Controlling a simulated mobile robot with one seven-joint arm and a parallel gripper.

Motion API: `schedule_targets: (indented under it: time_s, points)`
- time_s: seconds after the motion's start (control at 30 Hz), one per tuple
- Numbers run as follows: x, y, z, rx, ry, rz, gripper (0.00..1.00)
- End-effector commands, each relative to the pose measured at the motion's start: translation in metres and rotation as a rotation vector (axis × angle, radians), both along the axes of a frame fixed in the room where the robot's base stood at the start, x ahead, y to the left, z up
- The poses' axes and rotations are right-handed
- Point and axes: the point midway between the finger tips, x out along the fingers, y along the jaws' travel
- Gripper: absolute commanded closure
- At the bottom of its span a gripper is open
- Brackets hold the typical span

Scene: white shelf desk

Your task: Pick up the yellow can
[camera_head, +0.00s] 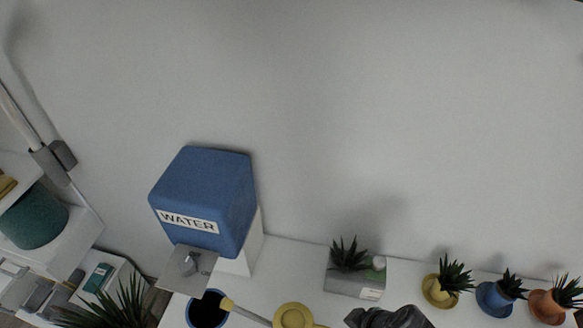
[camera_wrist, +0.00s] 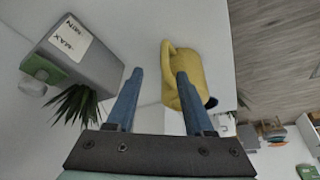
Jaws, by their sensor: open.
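The yellow can (camera_wrist: 188,62) is a watering can with a loop handle on its left side in the wrist view. My gripper (camera_wrist: 158,75) is open, with two blue-grey fingers apart. The right finger overlaps the can and hides part of its body. The handle shows between the fingertips in the picture; I cannot tell whether a finger touches it. In the head view the can (camera_head: 293,317) shows its round top at the bottom edge, with a long spout pointing left. Its lower part is cut off there.
A grey planter (camera_head: 352,284) with a spiky plant stands behind the can; it also shows in the wrist view (camera_wrist: 75,62). A blue water dispenser (camera_head: 205,200) and a dark blue cup (camera_head: 207,310) are to the left. Small potted plants (camera_head: 447,284) line the right of the white shelf.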

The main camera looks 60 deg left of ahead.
Motion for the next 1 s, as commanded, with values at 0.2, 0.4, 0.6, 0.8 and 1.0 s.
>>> schedule_targets:
  time_s: [0.2, 0.4, 0.6, 0.8, 1.0]
  points:
    - [-0.003, 0.009, -0.022, -0.001, -0.001, 0.000, 0.47]
    - [-0.009, 0.010, -0.039, -0.002, 0.002, -0.001, 0.47]
    - [-0.013, 0.016, -0.066, -0.001, 0.000, -0.001, 0.47]
    - [-0.013, 0.019, -0.074, 0.000, -0.003, -0.002, 0.47]
    - [-0.013, 0.019, -0.074, 0.000, -0.003, -0.002, 0.53]
